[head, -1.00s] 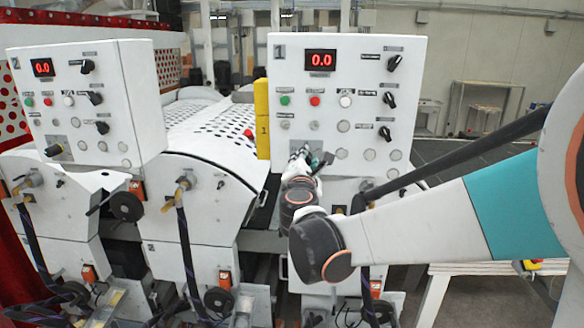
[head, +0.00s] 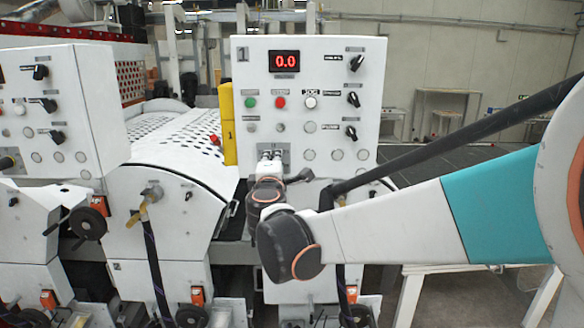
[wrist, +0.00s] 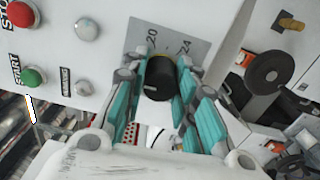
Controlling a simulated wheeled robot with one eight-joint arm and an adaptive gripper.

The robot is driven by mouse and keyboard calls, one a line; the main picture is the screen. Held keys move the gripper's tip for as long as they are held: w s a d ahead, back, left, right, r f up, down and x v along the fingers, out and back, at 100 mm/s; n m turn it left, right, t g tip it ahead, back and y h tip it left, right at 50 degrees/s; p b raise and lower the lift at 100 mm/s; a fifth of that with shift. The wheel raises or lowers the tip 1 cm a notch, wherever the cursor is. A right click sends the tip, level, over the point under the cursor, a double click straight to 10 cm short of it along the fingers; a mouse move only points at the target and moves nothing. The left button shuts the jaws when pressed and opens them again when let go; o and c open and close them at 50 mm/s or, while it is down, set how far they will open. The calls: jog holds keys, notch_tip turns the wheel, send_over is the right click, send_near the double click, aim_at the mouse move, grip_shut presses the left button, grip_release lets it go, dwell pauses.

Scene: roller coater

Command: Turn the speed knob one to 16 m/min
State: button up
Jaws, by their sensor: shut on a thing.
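The speed knob (wrist: 158,78) is black and round, with a pale mark on its face, in the wrist view. It sits on a grey scale plate (wrist: 190,42) where the numbers 20 and 24 can be read; other numbers are hidden. My gripper (wrist: 160,80) is shut on the knob, with teal fingers on both sides of it. In the head view, my gripper (head: 270,158) is at the lower left of control panel 1 (head: 330,75) and hides the knob. The red display (head: 285,60) on that panel reads 0.0.
Green (head: 251,102) and red (head: 280,102) buttons sit above the knob's plate. Black selector switches (head: 353,98) line the panel's right side. A yellow post (head: 228,125) stands just left of the panel. A second control panel (head: 75,110) stands further left.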

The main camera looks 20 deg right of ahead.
jog(key=shift+s, duration=0.15)
jog(key=o, duration=1.1)
jog(key=v, duration=1.2)
